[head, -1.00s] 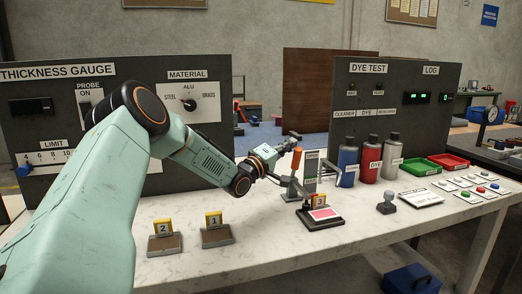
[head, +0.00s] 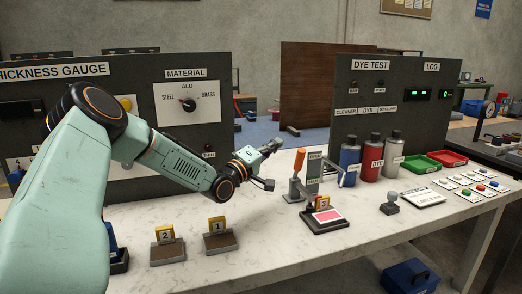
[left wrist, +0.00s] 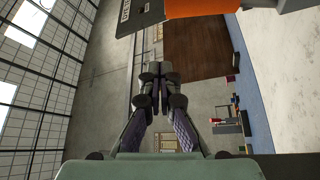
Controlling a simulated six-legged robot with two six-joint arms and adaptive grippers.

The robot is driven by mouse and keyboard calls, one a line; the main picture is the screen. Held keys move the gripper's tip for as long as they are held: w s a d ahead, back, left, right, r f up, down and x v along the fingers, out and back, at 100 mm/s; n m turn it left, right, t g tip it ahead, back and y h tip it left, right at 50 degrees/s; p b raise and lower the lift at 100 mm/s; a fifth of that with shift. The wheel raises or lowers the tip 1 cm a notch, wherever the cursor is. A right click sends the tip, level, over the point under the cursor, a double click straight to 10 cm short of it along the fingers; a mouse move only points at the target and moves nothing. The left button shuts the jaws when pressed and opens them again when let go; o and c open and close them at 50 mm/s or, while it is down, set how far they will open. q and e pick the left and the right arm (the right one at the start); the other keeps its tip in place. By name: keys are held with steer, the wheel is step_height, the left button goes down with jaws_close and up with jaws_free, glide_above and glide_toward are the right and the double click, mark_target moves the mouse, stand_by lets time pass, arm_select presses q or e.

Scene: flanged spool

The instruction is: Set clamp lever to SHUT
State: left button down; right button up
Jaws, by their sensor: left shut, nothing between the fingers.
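The clamp lever has an orange handle (head: 299,160), which stands nearly upright on the clamp. A grey plate (head: 314,164) beside it has OPEN near its top; a lower label is too small to read surely. The clamp stands behind plate 3 with a pink top (head: 326,216). My left gripper (head: 272,146) is shut and empty, left of the handle and apart from it. In the left wrist view the closed fingers (left wrist: 153,84) show, with the orange handle (left wrist: 200,8) at the top edge, partly cut off. My right gripper is out of view.
Blocks 2 (head: 166,235) and 1 (head: 217,225) stand on the bench left of the clamp. Blue, red and grey bottles (head: 371,160) stand right of it. A stamp (head: 391,202) and button cards lie farther right. The bench front is clear.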

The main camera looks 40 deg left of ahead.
arm_select(q)
steer(key=p+v, duration=0.2)
steer(key=v, duration=0.3)
steer(key=shift+w+f+p, duration=0.1)
steer(key=shift+f+p, duration=0.05)
steer(key=shift+p, duration=0.25)
steer(key=shift+f, duration=0.1)
stand_by(0.3)
